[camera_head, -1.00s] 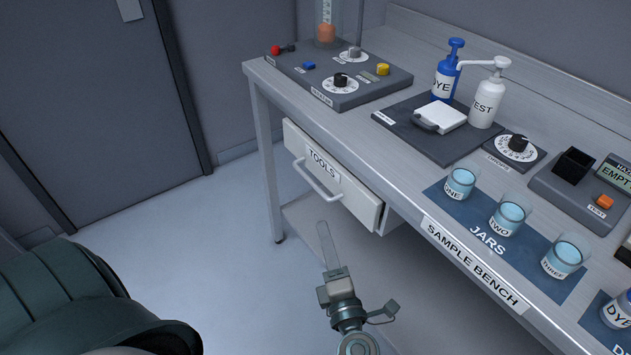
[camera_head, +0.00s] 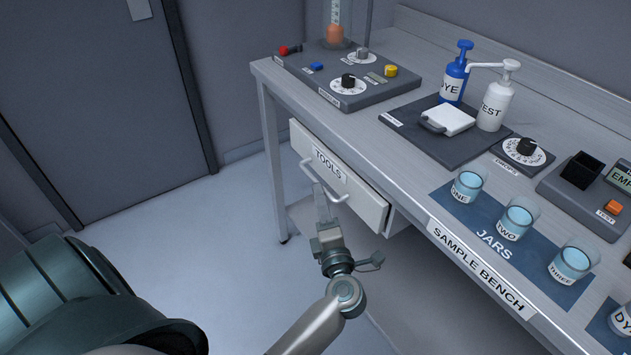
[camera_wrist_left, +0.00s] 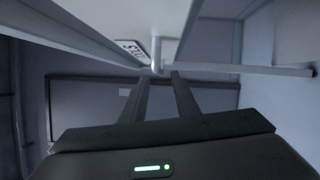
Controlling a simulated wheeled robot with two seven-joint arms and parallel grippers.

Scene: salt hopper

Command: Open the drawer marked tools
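The drawer marked TOOLS (camera_head: 352,190) is a pale front panel under the left end of the bench, with a bar handle (camera_head: 335,197) across it. I cannot tell whether the fingers touch the bar. My right gripper is not in view.
The sample bench (camera_head: 440,190) carries a control panel (camera_head: 345,85), two pump bottles, a dial and several jars. A bench leg (camera_head: 273,165) stands left of the drawer. The floor (camera_head: 225,235) before the drawer's left side is clear. A door (camera_head: 95,100) is at the far left.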

